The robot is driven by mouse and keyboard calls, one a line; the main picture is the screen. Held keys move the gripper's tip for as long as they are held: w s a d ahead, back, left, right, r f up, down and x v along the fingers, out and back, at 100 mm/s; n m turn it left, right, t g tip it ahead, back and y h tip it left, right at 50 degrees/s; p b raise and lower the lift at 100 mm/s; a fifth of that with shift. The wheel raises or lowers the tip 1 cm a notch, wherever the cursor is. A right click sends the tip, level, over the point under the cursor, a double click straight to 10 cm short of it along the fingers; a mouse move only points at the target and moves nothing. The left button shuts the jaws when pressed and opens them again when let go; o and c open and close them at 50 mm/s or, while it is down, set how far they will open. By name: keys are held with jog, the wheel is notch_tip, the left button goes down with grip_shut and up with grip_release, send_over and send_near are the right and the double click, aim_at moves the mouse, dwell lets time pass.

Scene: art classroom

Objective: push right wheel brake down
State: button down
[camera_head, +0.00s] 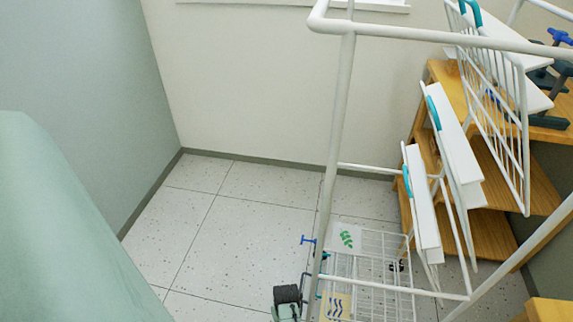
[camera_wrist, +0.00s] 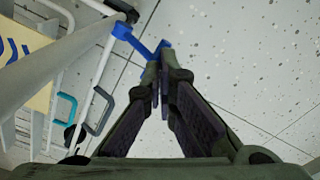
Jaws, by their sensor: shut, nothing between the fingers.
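The wheel brake appears as a blue bent lever (camera_wrist: 138,42) at the cart's lower corner in the wrist view. A small blue lever (camera_head: 308,240) also shows beside the cart's left post in the head view. My gripper (camera_wrist: 158,62) is shut and empty, its dark green fingers meeting right at the lever's right end. I cannot tell whether they touch it. In the head view a dark block (camera_head: 287,294) stands left of the post and could be part of my gripper; its fingertips cannot be made out there. The wheel under the lever is mostly hidden.
The white tubular cart (camera_head: 337,130) has a low wire shelf (camera_head: 375,275), with a yellow wave card (camera_head: 335,306) and a leaf card (camera_head: 345,237). Its rail runs close left of my fingers. A wooden shelf (camera_head: 480,160) stands at the right. Speckled floor (camera_head: 235,240) is free at left.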

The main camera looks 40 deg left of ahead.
jog(key=shift+f+b, duration=0.55)
jog(key=shift+f, duration=0.5)
notch_tip(320, 180, up, 7)
jog(key=s+a+p, duration=0.1)
jog(key=p, duration=0.5)
jog(key=shift+a+p, duration=0.35)
jog(key=shift+p, duration=0.05)
